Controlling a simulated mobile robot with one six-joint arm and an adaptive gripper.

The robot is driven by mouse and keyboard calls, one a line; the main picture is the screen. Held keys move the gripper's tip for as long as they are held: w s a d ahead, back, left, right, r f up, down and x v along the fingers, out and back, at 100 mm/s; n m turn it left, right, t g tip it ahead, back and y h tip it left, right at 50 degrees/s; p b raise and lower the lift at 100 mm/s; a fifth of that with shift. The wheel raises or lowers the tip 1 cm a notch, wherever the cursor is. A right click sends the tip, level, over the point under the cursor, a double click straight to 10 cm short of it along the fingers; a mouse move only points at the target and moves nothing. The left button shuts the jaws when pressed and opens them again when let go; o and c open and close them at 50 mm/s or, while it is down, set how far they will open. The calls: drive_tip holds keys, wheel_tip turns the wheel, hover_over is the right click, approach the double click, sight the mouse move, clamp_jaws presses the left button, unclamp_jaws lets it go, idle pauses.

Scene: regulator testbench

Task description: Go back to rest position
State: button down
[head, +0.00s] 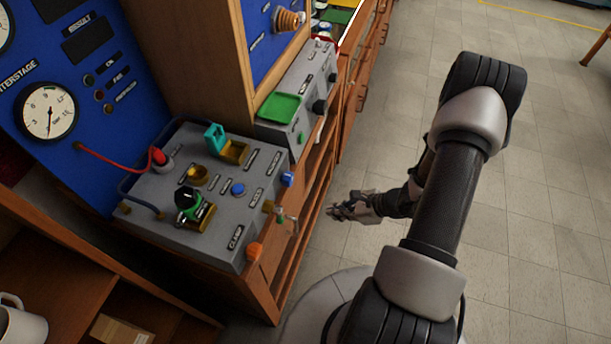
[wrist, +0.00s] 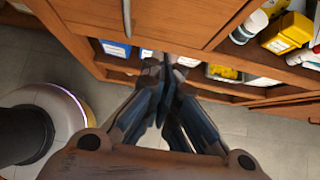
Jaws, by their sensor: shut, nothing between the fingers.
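My gripper (head: 338,208) is shut and empty in the head view. It hangs in the free space just right of the wooden bench, below the level of the grey test box (head: 150,190). In the wrist view my gripper (wrist: 165,62) points toward the wooden cabinet front (wrist: 150,20), with its fingers together. My arm reaches down from the right side of the head view, bent at the elbow.
A green tray (head: 280,107) lies on a second box behind. Open shelves hold a yellow container (wrist: 286,34). Tiled floor (head: 540,200) is clear at right.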

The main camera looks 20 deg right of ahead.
drive_tip(key=a+r+n+g, duration=0.1)
drive_tip(key=a+r+n, duration=0.35)
drive_tip(key=r, duration=0.35)
drive_tip(key=w+a+r+n+g, duration=0.1)
drive_tip(key=a+r+n, duration=0.2)
drive_tip(key=r+n, duration=0.35)
drive_tip(key=a+r+n+g, duration=0.2)
drive_tip(key=a+r+n, duration=0.15)
drive_tip(key=r, duration=0.55)
drive_tip(key=s+a+r+n+t+h, duration=0.2)
drive_tip(key=s+r+n+h, duration=0.4)
drive_tip(key=s+r+n, duration=0.6)
wheel_tip(320, 180, up, 4)
drive_tip(key=shift+s+a+f, duration=0.1)
drive_tip(key=shift+s+a, duration=0.55)
drive_tip(key=shift+s, duration=0.25)
drive_tip(key=shift+n, duration=0.25)
